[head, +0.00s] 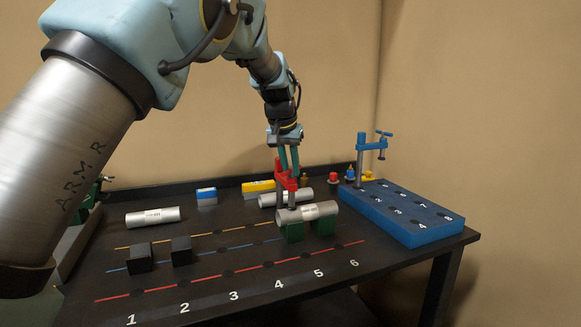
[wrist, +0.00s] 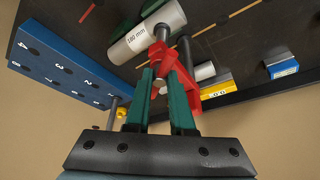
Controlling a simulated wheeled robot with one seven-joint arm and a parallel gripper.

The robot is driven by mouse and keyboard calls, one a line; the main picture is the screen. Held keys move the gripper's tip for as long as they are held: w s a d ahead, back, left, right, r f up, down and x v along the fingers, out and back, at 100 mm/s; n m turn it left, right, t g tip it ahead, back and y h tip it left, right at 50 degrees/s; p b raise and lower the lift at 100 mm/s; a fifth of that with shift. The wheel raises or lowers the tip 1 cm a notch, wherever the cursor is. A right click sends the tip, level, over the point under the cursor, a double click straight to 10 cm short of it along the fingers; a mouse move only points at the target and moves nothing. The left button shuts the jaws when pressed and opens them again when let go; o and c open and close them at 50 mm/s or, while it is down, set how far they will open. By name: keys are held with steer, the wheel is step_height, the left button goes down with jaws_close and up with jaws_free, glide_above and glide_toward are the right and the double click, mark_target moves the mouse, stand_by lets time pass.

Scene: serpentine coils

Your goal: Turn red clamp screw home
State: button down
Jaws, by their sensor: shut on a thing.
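A red clamp (head: 283,177) stands over a grey metal pipe (head: 320,209), which lies across two green blocks (head: 295,232). My gripper (head: 290,172) comes down from above, its green fingers at the top of the clamp. In the wrist view, my gripper (wrist: 161,77) is shut on the upper end of the red clamp screw, between the fingertips. The red clamp (wrist: 187,86) reaches beside the right finger, and its lower end meets or nearly meets the pipe (wrist: 128,46). The fingers hide part of the screw, and I cannot tell whether the pipe is pressed tight.
A blue numbered rack (head: 405,222) holding a blue clamp (head: 361,147) stands at the right. Two black blocks (head: 181,250) and a loose pipe (head: 152,217) are at the left. Yellow (head: 258,186) and blue (head: 206,195) boxes stand behind. The front table strip is clear.

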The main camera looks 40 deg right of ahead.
steer(key=shift+w+m+g, duration=0.2)
steer(key=shift+m+g, duration=0.2)
steer(key=shift+m, duration=0.6)
steer(key=m+g, duration=0.1)
steer(key=m, duration=0.2)
steer(key=shift+h, duration=0.3)
steer(key=c, duration=0.8)
jaws_free()
steer(key=shift+o, duration=0.2)
steer(key=shift+r, duration=0.15)
steer(key=b+v, duration=0.1)
steer(key=v, duration=0.9)
steer(key=shift+r, duration=0.3)
